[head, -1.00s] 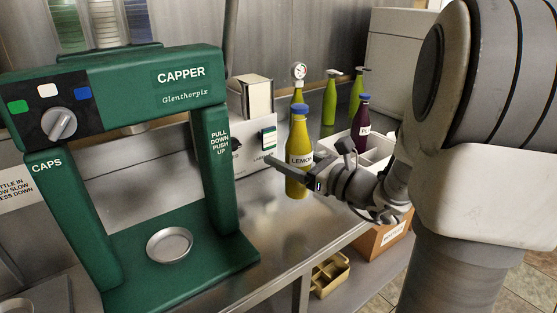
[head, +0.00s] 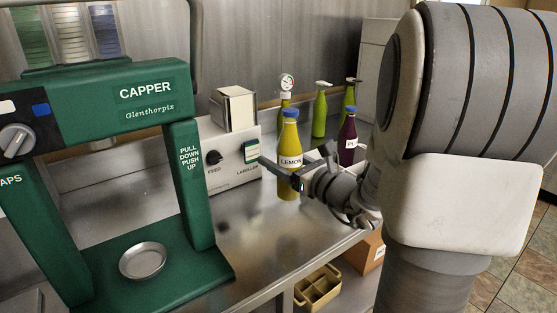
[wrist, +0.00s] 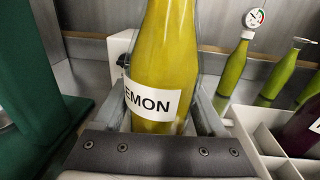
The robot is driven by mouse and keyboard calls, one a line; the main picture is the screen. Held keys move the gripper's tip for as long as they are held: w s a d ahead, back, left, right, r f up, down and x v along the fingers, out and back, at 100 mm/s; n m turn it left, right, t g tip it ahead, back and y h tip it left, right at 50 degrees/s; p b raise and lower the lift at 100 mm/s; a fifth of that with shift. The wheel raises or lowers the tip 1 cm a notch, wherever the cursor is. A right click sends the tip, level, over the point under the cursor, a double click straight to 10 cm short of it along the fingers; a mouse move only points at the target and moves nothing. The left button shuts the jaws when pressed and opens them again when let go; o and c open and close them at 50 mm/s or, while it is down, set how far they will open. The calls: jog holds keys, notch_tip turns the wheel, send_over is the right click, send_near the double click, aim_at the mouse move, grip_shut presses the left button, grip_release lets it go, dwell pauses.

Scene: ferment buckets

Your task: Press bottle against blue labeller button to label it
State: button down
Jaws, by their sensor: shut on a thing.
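A yellow bottle (head: 290,145) with a blue cap and a white LEMON label stands upright between the fingers of my gripper (head: 283,178). My gripper is shut on it; the wrist view shows the bottle (wrist: 165,60) between both fingers, its label (wrist: 150,100) facing the camera. The white labeller (head: 232,160) is just left of and behind the bottle. It has a black FEED knob (head: 213,158) and a dark panel with a pale front (head: 251,151) above the LABELLER lettering. I cannot make out a blue button. The bottle and labeller look apart.
The green capper (head: 145,95) with a round metal dish (head: 143,260) stands at the left. Green bottles (head: 320,112) and a purple bottle (head: 348,138) stand behind at the right. A tan divided crate (head: 318,290) is below the counter edge. The steel counter (head: 250,235) between is clear.

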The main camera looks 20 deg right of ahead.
send_near(242, 132)
jog(key=shift+f+b+x, duration=0.2)
jog(key=shift+b+x, duration=0.1)
jog(key=shift+x, duration=2.35)
jog(key=shift+x, duration=0.75)
jog(key=shift+r, duration=0.15)
jog(key=shift+s, duration=0.1)
jog(key=shift+a+b+v, duration=0.15)
jog(key=shift+b+v, duration=0.1)
jog(key=shift+v, duration=0.95)
jog(key=shift+a+b+v, duration=0.1)
jog(key=shift+b+v, duration=0.1)
jog(key=shift+v, duration=1)
jog(key=shift+s, duration=0.1)
jog(key=s+d+r+p, duration=0.1)
jog(key=s+r+p, duration=0.1)
jog(key=s, duration=0.5)
jog(key=shift+s+d+r, duration=0.3)
jog(key=shift+s+r, duration=0.05)
jog(key=shift+s, duration=0.05)
